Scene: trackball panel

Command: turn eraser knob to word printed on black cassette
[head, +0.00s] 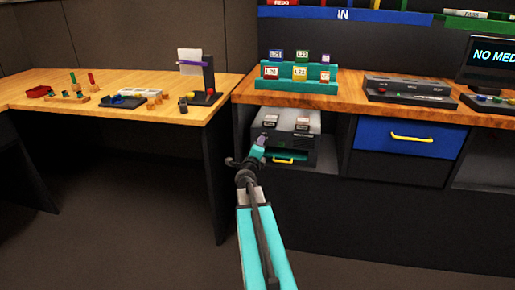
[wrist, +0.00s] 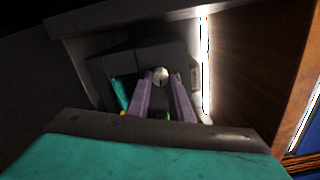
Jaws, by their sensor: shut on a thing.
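A dark box-like machine (head: 290,121) with a grey top and two small labelled pieces sits in the open shelf under the right counter. My gripper (head: 261,139) reaches its front left part. In the wrist view my gripper's two purple fingers (wrist: 161,80) are shut on a round pale grey knob (wrist: 160,75) on the machine's dark front. The knob's marks and any words around it are too small or dark to read. In the head view the knob is hidden behind my gripper. I cannot pick out a black cassette.
The counter (head: 350,108) overhangs the shelf. A teal rack (head: 299,86) of labelled cassettes stands on it. A blue drawer (head: 411,137) with a yellow handle is to the right. The left table (head: 115,103) carries small parts. The floor in front is clear.

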